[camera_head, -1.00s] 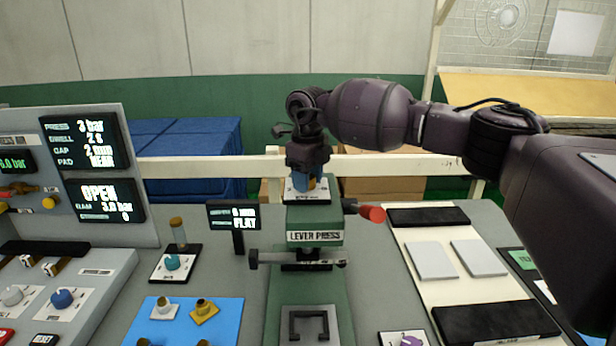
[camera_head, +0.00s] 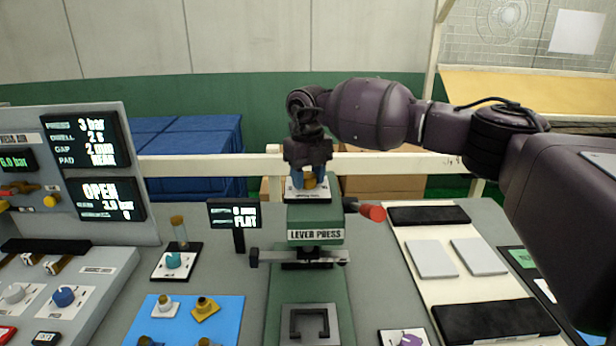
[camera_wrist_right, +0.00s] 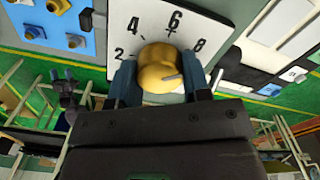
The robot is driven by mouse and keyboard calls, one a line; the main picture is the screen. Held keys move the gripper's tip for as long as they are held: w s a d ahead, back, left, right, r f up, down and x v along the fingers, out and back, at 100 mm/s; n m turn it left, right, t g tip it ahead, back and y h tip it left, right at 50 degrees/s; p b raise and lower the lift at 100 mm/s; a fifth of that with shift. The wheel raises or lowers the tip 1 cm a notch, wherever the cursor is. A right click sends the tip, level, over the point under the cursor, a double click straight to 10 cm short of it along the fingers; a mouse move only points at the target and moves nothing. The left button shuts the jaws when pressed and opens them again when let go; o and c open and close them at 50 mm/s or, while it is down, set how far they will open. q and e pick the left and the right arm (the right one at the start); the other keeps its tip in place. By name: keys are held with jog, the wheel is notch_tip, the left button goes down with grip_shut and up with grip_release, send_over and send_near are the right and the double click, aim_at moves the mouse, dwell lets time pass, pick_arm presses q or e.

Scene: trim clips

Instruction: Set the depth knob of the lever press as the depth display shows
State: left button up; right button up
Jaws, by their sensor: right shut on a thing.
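The lever press (camera_head: 315,238) is a green machine with a red-tipped lever at its right. On its top is a white dial plate (camera_wrist_right: 110,20) marked 2, 4, 6 and 8. The yellow depth knob (camera_wrist_right: 158,66) sits on this plate; it also shows in the head view (camera_head: 309,180). My right gripper (camera_wrist_right: 163,82) is shut on the knob, one finger on each side. A grey mark on the knob points right, below the 8. The depth display (camera_head: 236,215) reads FLAT under a small mm value, perhaps 6. My left gripper is out of view.
A control panel with screens (camera_head: 98,145) stands at the left. A blue mat (camera_head: 190,318) with small knobs lies in front of it. A pale board (camera_head: 455,285) with grey and black pads lies at the right. A white rail (camera_head: 400,164) runs behind.

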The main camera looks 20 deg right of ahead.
aim_at(308, 176)
jog(key=shift+r, duration=0.1)
jog(key=o, duration=0.9)
notch_tip(308, 176, up, 10)
jog(key=shift+f+b, duration=0.1)
jog(key=shift+b, duration=0.45)
jog(key=shift+r, duration=0.45)
